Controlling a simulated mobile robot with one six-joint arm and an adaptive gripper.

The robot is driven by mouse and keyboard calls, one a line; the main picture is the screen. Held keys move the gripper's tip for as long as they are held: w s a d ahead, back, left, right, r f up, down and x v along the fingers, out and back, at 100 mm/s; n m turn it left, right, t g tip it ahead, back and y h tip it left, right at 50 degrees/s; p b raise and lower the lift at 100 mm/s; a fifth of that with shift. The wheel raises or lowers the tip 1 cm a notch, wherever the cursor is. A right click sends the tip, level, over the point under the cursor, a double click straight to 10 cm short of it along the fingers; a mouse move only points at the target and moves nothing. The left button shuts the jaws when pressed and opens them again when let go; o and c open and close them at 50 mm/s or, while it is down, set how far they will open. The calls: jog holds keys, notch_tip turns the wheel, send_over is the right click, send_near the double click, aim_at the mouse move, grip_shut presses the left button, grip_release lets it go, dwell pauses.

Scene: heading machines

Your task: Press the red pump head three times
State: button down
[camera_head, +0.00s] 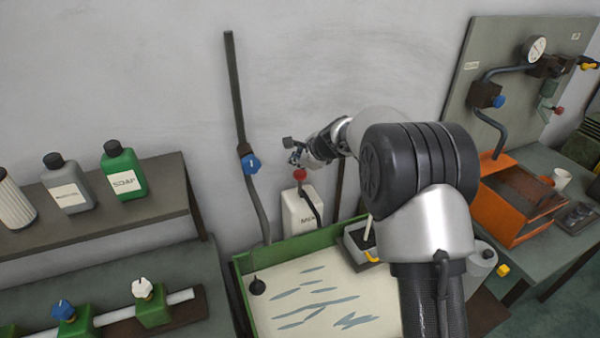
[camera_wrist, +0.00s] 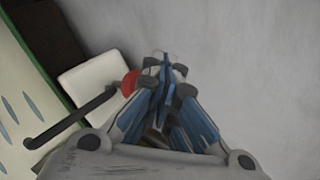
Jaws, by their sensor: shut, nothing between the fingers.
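The red pump head (camera_head: 300,175) sits on top of a white dispenser bottle (camera_head: 300,212) that stands behind the green-rimmed tray. In the wrist view the red pump head (camera_wrist: 131,82) shows just left of my fingertips, partly hidden by them, with the white bottle top (camera_wrist: 92,82) and a dark spout (camera_wrist: 72,118) beside it. My gripper (camera_head: 294,158) is shut and empty, close to the pump head and seemingly just above it in the head view. Its fingers meet in the wrist view (camera_wrist: 161,62). I cannot tell whether they touch the pump head.
A green-rimmed tray (camera_head: 240,290) lies in front of the bottle. A pipe with a blue valve handle (camera_head: 250,163) runs up the wall to the left. A shelf (camera_head: 170,205) holds several bottles. An orange box (camera_head: 490,205) stands at right.

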aim_at(296, 171)
jog(key=shift+f, duration=0.1)
dwell(0.4)
jog(key=shift+f+b, duration=0.35)
jog(key=shift+s+f+b, duration=0.1)
jog(key=shift+f+b, duration=1)
jog(key=shift+f, duration=0.25)
dwell(1.0)
jog(key=shift+r, duration=0.1)
jog(key=shift+r+p, duration=1.6)
jog(key=shift+r, duration=0.05)
notch_tip(296, 171, up, 5)
jog(key=p, duration=0.5)
jog(key=shift+r, duration=0.1)
